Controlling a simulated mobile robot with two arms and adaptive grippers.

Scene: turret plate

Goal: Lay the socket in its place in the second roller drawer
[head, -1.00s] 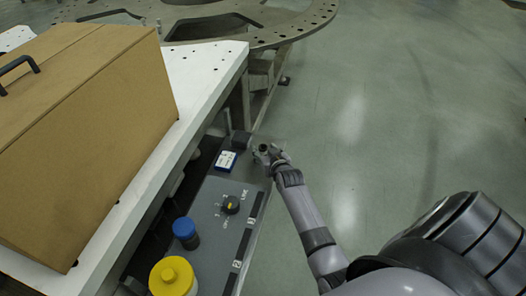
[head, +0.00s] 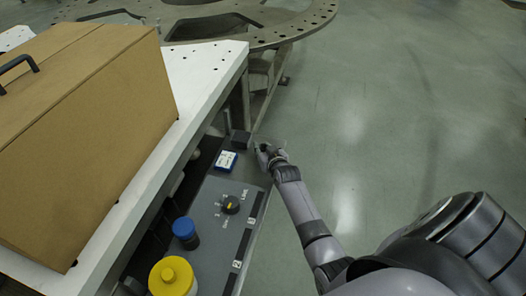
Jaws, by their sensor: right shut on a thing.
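My right gripper (head: 264,153) is at the far right corner of a grey drawer or cabinet top (head: 214,210) beside the white bench. It is shut on a small dark thing, taken to be the socket, whose shape is mostly hidden by the fingers. A dark block (head: 240,139) lies just left of the fingers, and a small blue and white box (head: 226,161) lies nearer me. Whether the gripper touches the surface I cannot tell. Which drawer this is, and the socket's place, cannot be made out. My left gripper is not in view.
A big cardboard box (head: 90,130) fills the white bench (head: 205,75). A round perforated plate (head: 240,30) stands behind. The floor at right is clear.

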